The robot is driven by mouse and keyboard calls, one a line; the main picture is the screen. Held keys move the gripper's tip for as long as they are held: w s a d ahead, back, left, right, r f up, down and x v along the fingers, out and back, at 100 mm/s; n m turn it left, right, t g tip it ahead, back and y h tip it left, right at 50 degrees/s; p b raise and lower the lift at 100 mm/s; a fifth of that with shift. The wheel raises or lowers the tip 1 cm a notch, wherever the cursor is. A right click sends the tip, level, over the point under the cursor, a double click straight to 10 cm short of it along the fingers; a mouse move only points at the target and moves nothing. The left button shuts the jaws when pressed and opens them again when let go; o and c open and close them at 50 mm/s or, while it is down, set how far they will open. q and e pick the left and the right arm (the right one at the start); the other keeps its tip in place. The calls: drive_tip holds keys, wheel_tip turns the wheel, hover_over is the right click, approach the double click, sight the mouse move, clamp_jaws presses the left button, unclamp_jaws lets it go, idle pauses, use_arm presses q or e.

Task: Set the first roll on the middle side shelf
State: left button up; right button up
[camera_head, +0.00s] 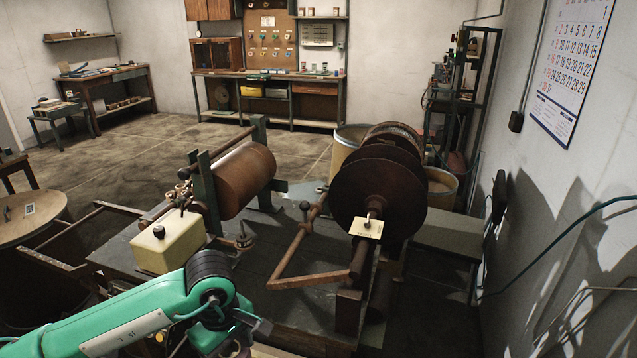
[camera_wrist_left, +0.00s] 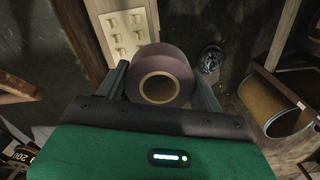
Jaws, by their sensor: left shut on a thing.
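In the left wrist view a dark brown-purple tape roll (camera_wrist_left: 171,59) with a pale cardboard core sits between the two fingers of my left gripper (camera_wrist_left: 160,72), which is shut on it. The core's open end faces the camera. In the head view my green left arm reaches in from the lower left, and its gripper and the roll are largely hidden at the bottom edge. I cannot make out which surface is the middle side shelf. My right gripper is in neither view.
The winding machine's table (camera_head: 255,270) carries a large brown drum (camera_head: 245,180), a cream box (camera_head: 169,243) and dark discs (camera_head: 378,190). A cream panel with knobs (camera_wrist_left: 125,35) and an open brown tube (camera_wrist_left: 285,117) flank the held roll. Open floor lies behind the machine.

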use_arm(q)
drive_tip(key=a+m, duration=0.1)
drive_tip(key=m, duration=0.1)
drive_tip(key=s+a+m+p, duration=0.1)
drive_tip(key=m, duration=0.1)
drive_tip(key=a+r+m, duration=0.1)
drive_tip(key=m, duration=0.1)
drive_tip(key=shift+s, duration=0.3)
drive_tip(key=m, duration=0.1)
drive_tip(key=s+a+m+p, duration=0.1)
drive_tip(key=m, duration=0.2)
drive_tip(key=shift+s+a+r+m, duration=0.15)
drive_tip(key=shift+a+m, duration=0.25)
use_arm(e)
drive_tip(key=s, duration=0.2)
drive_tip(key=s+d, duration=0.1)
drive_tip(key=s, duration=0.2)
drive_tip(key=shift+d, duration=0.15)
